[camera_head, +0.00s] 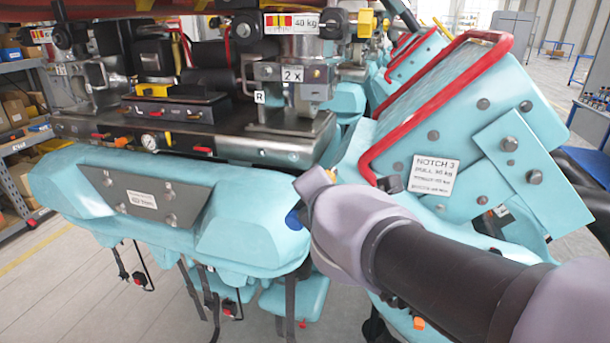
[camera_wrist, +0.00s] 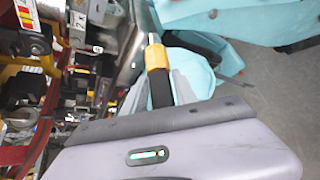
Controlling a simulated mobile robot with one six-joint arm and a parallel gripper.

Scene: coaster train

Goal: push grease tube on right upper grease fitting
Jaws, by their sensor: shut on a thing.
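In the wrist view my gripper (camera_wrist: 160,94) is shut on the grease tube (camera_wrist: 157,57). The tube has a black body, a yellow collar and a thin metal tip that points away from the gripper. In the head view my lavender wrist hides most of the gripper and tube, in front of the turquoise car front. The right upper grease fitting cannot be picked out for certain. A metal block marked "2 X" (camera_head: 292,75) with small brass-coloured parts stands above an "R" label (camera_head: 260,97), up and left of my wrist. The tube's tip touches no fitting that I can make out.
A turquoise car front (camera_head: 240,235) spans the left and middle. A turquoise housing with red bars (camera_head: 436,98) stands close on the right of my wrist. A dark metal ledge with a gauge (camera_head: 149,142) runs below the block. Straps hang under the car.

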